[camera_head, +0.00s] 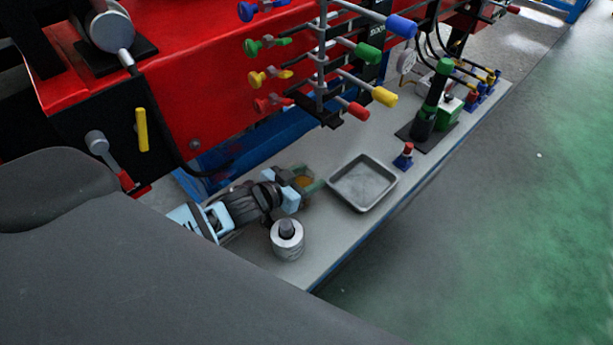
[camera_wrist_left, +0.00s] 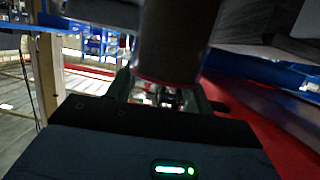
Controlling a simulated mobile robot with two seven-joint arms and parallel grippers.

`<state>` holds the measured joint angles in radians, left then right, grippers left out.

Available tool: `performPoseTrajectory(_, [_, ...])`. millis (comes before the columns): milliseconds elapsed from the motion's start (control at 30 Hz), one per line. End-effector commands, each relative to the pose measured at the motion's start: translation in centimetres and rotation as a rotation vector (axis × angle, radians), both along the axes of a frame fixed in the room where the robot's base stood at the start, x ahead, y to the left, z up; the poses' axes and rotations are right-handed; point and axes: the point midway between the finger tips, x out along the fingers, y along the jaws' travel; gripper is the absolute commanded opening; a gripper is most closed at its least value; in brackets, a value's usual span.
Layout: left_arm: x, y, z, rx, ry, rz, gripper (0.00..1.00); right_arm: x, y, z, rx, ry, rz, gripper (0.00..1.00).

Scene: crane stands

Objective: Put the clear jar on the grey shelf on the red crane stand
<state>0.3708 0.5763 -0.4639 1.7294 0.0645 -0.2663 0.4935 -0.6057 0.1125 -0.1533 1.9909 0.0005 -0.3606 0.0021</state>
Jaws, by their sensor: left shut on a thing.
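The clear jar (camera_head: 304,181) shows as a small see-through shape with an amber tint at the end of my left gripper (camera_head: 289,190). The gripper is shut on it, and the fingers and wrist hide part of it. In the left wrist view the jar (camera_wrist_left: 176,40) is a large dark cylinder between the fingers. The grey shelf (camera_head: 330,229) runs along the front of the red crane stand (camera_head: 200,100). The jar appears over the shelf, left of the tray. I cannot tell whether it touches the surface. My right gripper is not in view.
A square metal tray (camera_head: 363,183) lies right of the jar. A grey-white can (camera_head: 287,241) stands in front of the gripper. Coloured levers (camera_head: 351,107) project above the shelf.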

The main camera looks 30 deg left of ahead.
Motion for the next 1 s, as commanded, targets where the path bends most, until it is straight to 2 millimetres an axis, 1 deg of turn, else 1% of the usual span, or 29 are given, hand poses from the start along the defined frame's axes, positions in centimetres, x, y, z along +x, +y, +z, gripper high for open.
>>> performPoseTrajectory(67, [0.0, 0.0, -0.3, -0.001, 0.000, 0.000, 0.20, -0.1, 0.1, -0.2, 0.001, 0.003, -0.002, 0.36])
performPoseTrajectory(100, [0.0, 0.0, -0.3, -0.001, 0.001, 0.000, 0.56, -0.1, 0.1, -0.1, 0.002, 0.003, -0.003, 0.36])
performPoseTrajectory(233, [0.0, 0.0, -0.2, -0.001, 0.001, 0.000, 0.73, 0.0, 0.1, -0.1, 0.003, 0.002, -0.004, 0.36])
performPoseTrajectory(500, [0.0, 0.0, -0.2, -0.001, 0.001, 0.000, 0.74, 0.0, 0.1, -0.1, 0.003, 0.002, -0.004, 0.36])
performPoseTrajectory(600, [0.0, 0.0, 0.3, 0.001, -0.001, 0.000, 0.74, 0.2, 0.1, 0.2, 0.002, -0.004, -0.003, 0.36])
performPoseTrajectory(767, [-1.6, 0.6, 0.5, 0.000, 0.002, 0.001, 0.74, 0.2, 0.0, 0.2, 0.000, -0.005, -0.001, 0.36])
performPoseTrajectory(1000, [-5.2, 1.9, 1.7, 0.001, 0.004, 0.000, 0.74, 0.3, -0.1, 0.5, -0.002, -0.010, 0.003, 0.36])
